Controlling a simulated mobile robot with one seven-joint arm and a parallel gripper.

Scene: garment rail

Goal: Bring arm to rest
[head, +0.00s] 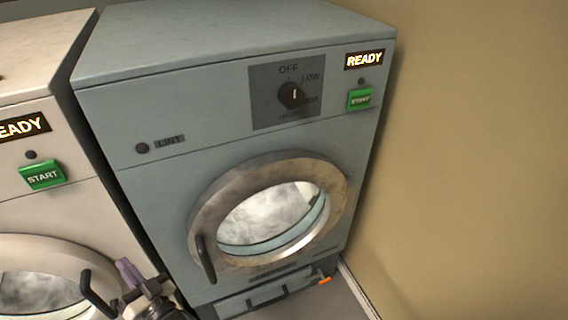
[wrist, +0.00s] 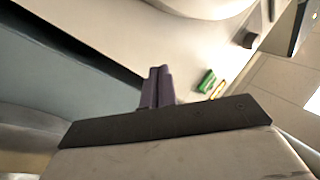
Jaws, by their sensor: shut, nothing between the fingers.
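My gripper (head: 129,272) shows at the bottom left of the head view, in front of the gap between two machines. Its purple fingers also show in the wrist view (wrist: 157,86), side by side and shut with nothing between them. Part of my dark arm shows just below the fingers in the head view. The rest of the arm is out of frame.
A blue-grey dryer (head: 165,95) stands in the middle, its round door (head: 205,215) shut and its display reading READY. A white machine (head: 30,105) with a green START button (head: 42,175) stands at left. A tan wall (head: 475,150) bounds the right.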

